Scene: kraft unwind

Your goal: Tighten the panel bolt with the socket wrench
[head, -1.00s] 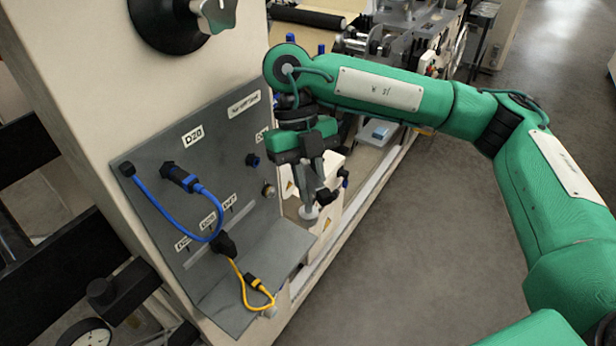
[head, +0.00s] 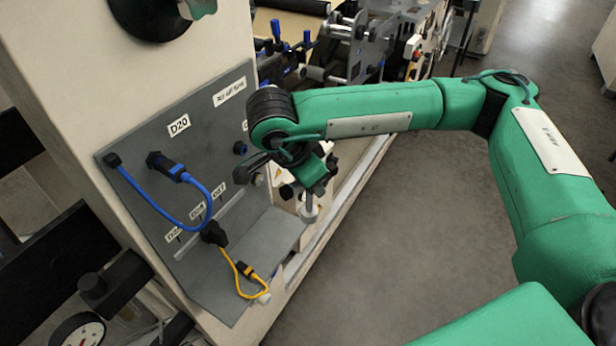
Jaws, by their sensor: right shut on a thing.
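My right gripper (head: 300,178) is shut on the socket wrench (head: 309,204), just right of the grey panel (head: 215,180). The wrench is largely hidden by the gripper and wrist; a short metal shaft with a pale round end shows below the fingers. A dark elongated part sticks out left of the wrist towards the panel, and I cannot tell whether it is wrench or gripper. A small metallic bolt head (head: 257,180), likely the panel bolt, sits at the panel's right side, close to this dark part. Contact cannot be told. My left gripper is not in view.
A blue cable (head: 200,190) and a yellow cable (head: 240,290) hang from connectors on the panel. A grey shelf (head: 265,240) juts out below it. Machine parts (head: 385,40) stand behind my arm. The floor at right is clear.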

